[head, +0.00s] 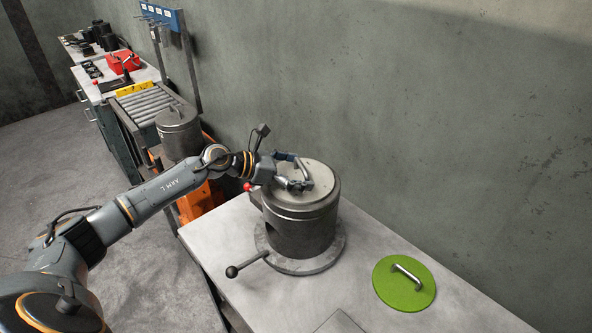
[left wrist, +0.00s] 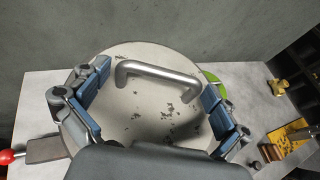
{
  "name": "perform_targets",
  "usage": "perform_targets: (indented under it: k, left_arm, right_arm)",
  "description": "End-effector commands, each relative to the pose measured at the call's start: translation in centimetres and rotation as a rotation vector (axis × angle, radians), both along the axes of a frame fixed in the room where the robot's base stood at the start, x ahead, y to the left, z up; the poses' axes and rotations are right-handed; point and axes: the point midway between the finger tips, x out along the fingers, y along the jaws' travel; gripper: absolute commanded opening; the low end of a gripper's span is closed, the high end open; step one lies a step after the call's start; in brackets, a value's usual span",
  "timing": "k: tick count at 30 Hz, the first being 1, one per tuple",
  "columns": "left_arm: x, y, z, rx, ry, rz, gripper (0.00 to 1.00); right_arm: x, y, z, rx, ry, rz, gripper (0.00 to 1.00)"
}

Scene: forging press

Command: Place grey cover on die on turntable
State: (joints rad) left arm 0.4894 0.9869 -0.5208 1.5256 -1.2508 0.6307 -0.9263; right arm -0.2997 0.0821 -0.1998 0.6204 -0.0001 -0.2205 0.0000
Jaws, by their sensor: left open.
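The grey cover (head: 322,179), a round worn plate with a bar handle, lies flat on top of the dark cylindrical die (head: 301,232). The die stands on the round grey turntable (head: 330,256) on the table. In the left wrist view, the grey cover (left wrist: 135,118) fills the middle, and its metal handle (left wrist: 157,70) shows between the fingers. My left gripper (head: 294,172) is open just above the cover, its fingers spread on either side of the handle; it also shows in the left wrist view (left wrist: 155,97). My right gripper is out of view.
A green cover (head: 386,287) with a handle lies on the table (head: 290,302) right of the turntable. A lever with a black ball (head: 233,271) sticks out at front left. Another dark cylinder (head: 178,132) stands by the roller conveyor (head: 150,104). A wall (head: 440,140) is close behind.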

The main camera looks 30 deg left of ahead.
Motion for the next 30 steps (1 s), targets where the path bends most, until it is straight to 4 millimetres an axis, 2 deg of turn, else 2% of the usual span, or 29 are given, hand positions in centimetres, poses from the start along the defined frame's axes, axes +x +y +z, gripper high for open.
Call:
perform_targets:
  k: [2, 5, 17, 22, 30]
  left_arm:
    - [0.0, 0.0, 0.5, 0.000, 0.000, 0.000, 1.00]
    - [-0.8, 0.9, 0.3, 0.003, 0.000, 0.003, 1.00]
    - [-6.6, 5.8, 3.1, 0.008, 0.005, -0.002, 1.00]
    - [-7.6, 7.0, 3.8, 0.002, 0.005, 0.007, 1.00]
    - [-8.2, 7.4, 4.7, 0.001, 0.000, 0.001, 1.00]
  right_arm:
    - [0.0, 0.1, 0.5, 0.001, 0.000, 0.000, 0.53]
    - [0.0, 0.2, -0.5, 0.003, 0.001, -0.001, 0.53]
    - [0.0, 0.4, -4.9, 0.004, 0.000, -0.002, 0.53]
    - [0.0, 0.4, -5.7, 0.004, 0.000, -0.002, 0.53]
    - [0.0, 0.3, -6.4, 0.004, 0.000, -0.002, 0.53]
